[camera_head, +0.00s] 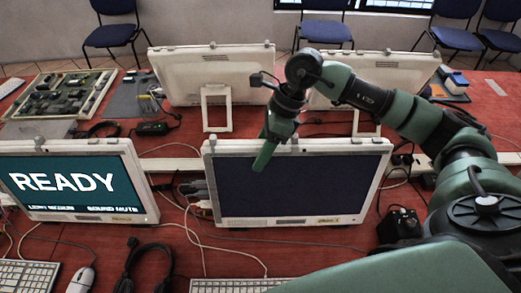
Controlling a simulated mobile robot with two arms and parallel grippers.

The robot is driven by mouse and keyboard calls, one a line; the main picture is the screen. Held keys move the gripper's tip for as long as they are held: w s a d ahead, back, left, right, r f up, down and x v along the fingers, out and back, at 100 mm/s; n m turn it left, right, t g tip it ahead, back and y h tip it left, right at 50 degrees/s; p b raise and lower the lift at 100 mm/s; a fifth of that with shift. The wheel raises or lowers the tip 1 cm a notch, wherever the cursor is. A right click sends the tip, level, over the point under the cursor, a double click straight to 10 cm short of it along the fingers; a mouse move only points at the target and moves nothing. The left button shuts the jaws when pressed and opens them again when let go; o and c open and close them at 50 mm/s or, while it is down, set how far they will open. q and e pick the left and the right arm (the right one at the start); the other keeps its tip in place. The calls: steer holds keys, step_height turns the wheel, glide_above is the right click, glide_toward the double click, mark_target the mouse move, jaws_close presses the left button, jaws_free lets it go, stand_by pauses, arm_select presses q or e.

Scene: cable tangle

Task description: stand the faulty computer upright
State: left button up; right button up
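A white all-in-one computer with a dark blank screen (295,187) stands in the middle of the front row, facing me and leaning slightly back. To its left, a like computer (75,182) shows the word READY. Which one is faulty is not labelled, but the dark one shows no picture. My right arm reaches in from the right. Its gripper (265,155) points down in front of the dark computer's upper left part. I cannot tell whether it touches the casing or how far apart its fingers are. My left gripper is not in view.
Two more computers stand behind with their backs to me, one at left (215,72) and one at right (385,75). Loose cables (150,262), a keyboard (25,275) and a mouse (82,280) lie on the red table. A circuit board (62,95) lies at back left.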

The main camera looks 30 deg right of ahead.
jaws_close()
steer(key=shift+r, duration=0.1)
stand_by(1.1)
